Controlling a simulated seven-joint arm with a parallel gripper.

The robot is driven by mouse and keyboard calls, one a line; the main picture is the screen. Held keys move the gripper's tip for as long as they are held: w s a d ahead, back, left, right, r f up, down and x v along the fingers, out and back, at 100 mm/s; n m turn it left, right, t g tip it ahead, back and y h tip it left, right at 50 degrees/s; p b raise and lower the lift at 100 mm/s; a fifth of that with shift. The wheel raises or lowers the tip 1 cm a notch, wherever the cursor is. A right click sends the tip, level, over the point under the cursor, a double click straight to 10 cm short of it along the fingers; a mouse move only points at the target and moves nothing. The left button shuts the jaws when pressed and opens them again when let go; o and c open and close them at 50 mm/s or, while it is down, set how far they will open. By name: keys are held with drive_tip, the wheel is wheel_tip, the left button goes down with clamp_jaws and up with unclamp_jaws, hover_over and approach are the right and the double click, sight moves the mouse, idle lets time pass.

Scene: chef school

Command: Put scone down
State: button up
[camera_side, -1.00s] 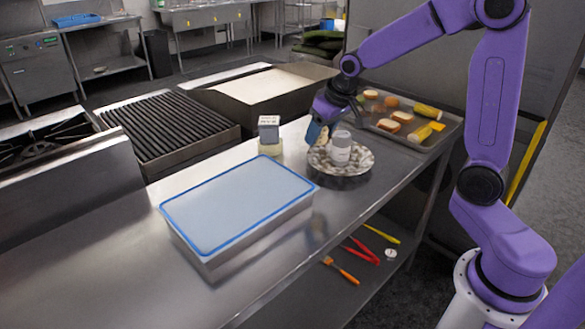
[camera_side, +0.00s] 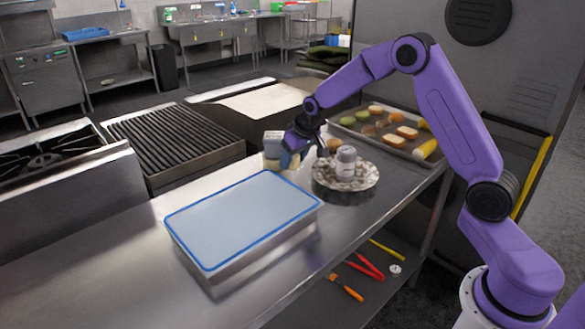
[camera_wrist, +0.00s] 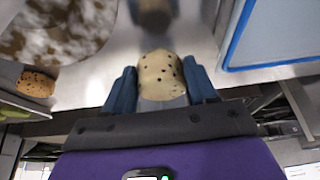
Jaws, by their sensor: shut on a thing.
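A pale scone with dark specks (camera_wrist: 160,76) sits between the two blue fingers of my gripper (camera_wrist: 163,88) in the wrist view. The gripper is shut on it. In the side view, my gripper (camera_side: 288,158) hangs over the steel counter, left of the mottled plate (camera_side: 366,182) and by the far right corner of the blue-rimmed container (camera_side: 243,212). The scone is hard to make out there. The plate also shows at the upper left of the wrist view (camera_wrist: 75,40), apart from the scone.
A grey-white jar (camera_side: 346,162) stands on the plate. A small block-like item (camera_side: 274,141) stands just behind my gripper. A tray (camera_side: 428,154) with several bread pieces and vegetables lies beyond the plate. The left front of the counter (camera_side: 110,270) is clear.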

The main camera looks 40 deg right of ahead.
sight(292, 168)
drive_tip(key=shift+w+f, duration=0.35)
drive_tip(key=shift+f, duration=1.5)
drive_tip(key=shift+f, duration=0.15)
drive_tip(key=o, duration=1)
drive_tip(key=shift+o, duration=0.2)
drive_tip(key=v, duration=1.2)
